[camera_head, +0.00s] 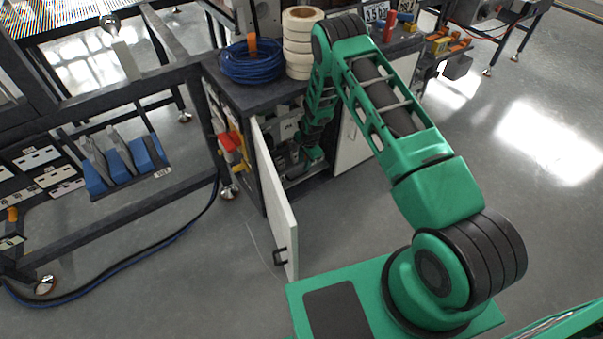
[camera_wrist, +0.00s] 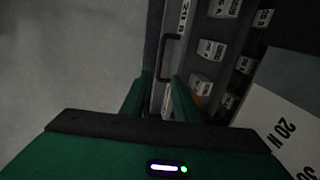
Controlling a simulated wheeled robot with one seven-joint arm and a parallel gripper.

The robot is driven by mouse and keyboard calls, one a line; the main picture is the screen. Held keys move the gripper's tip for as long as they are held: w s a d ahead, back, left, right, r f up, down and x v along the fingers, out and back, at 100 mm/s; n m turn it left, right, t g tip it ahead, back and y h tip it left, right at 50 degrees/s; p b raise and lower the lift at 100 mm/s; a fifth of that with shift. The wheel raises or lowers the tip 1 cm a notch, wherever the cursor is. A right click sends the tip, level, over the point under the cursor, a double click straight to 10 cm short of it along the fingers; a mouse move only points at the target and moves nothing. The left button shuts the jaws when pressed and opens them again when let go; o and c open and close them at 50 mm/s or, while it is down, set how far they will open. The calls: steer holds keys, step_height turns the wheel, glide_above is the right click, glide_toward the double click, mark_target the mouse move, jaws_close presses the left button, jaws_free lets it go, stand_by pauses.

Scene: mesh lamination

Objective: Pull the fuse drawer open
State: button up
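The grey cabinet (camera_head: 262,95) stands with its white door (camera_head: 275,200) swung open. My arm reaches into it, and my gripper (camera_head: 308,155) is low inside, small and partly hidden in the head view. In the wrist view a narrow grey drawer front (camera_wrist: 158,92) carries a black bar handle (camera_wrist: 168,55) and a white label. My gripper (camera_wrist: 162,82) has its two green fingers apart, one on each side of the handle's near end. Whether they touch the handle cannot be told. Small labelled fuse boxes (camera_wrist: 210,50) lie right of the drawer front.
A blue cable coil (camera_head: 252,62) and tape rolls (camera_head: 300,45) stand on the cabinet top. A rack with blue bins (camera_head: 125,160) is at left.

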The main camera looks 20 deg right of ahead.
mark_target(302, 175)
steer(key=f, duration=0.2)
steer(key=w+f, duration=0.1)
steer(key=f, duration=0.5)
steer(key=shift+w+a, duration=0.15)
steer(key=shift+a, duration=0.2)
jaws_close()
